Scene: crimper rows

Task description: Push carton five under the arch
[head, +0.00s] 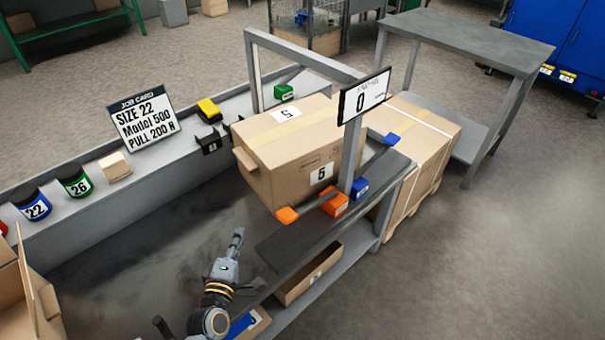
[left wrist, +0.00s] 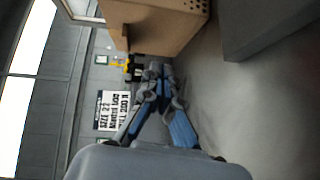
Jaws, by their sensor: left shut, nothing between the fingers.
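Carton five (head: 275,160) is a large brown box with numeral labels on its top and near side. It stands at the grey arch (head: 305,54), its far end by the posts and much of it on the near side. My left gripper (head: 238,236) is shut and empty, below and apart from the carton in the head view. In the left wrist view the shut fingers (left wrist: 158,70) point toward a brown box face (left wrist: 160,25), apparently the carton; contact cannot be told. My right gripper is not in view.
A display reading 0 (head: 364,96) hangs on the arch. Orange bins (head: 334,203) and a blue bin (head: 360,188) line the near ledge. A job card (head: 139,118) stands on the far ledge. A strapped carton (head: 432,128) sits beyond the arch. Dark bare surface lies left of the carton.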

